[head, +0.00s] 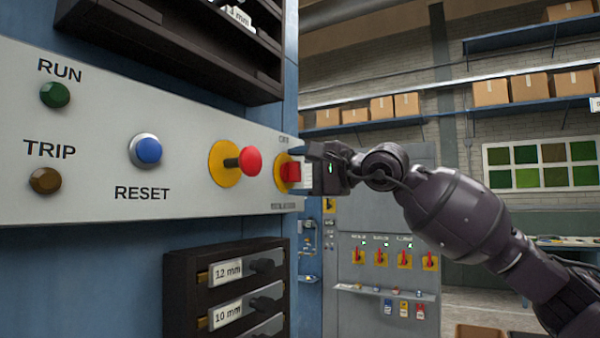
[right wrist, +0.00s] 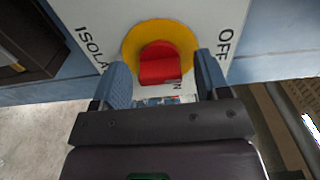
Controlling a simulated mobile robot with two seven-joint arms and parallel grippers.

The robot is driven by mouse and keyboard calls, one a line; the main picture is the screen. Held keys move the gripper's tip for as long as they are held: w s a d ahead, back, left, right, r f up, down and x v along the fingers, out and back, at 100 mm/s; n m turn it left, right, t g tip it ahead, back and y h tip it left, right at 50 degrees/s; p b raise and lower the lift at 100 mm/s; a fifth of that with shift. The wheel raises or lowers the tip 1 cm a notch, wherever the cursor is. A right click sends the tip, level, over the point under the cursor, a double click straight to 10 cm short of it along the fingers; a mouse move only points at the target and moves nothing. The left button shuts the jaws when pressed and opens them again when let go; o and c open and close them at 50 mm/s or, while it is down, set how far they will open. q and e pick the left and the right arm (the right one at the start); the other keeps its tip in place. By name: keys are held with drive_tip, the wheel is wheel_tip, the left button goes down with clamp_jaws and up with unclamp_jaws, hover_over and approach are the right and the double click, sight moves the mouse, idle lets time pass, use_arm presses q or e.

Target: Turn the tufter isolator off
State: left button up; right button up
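The isolator has a red handle (head: 290,172) on a yellow round plate (head: 281,182), at the right end of the pale control panel (head: 100,205). In the right wrist view its red handle (right wrist: 158,66) sits in front of the yellow plate (right wrist: 183,36), with OFF printed to the right and part of ISOLATOR to the left. My right gripper (head: 308,168) is at the handle. Its fingers are open, one on each side of the handle, with gaps visible on both sides. The gripper hides part of the isolator in the head view. My left gripper is not in view.
A red push button (head: 250,160) on yellow stands just left of the isolator. A blue RESET button (head: 147,150) is further left. A dark rack (head: 180,290) juts out below the panel, another above. A grey cabinet (head: 350,310) with several red switches stands behind.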

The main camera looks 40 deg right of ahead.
drive_tip(key=shift+d, duration=0.1)
drive_tip(key=shift+v, duration=0.75)
drive_tip(key=shift+s+d, duration=0.15)
drive_tip(key=shift+s, duration=0.4)
drive_tip(key=shift+v, duration=0.75)
drive_tip(key=shift+s+d, duration=0.15)
drive_tip(key=shift+s, duration=0.3)
drive_tip(key=p, duration=0.2)
approach(301, 171)
drive_tip(key=shift+s, duration=0.4)
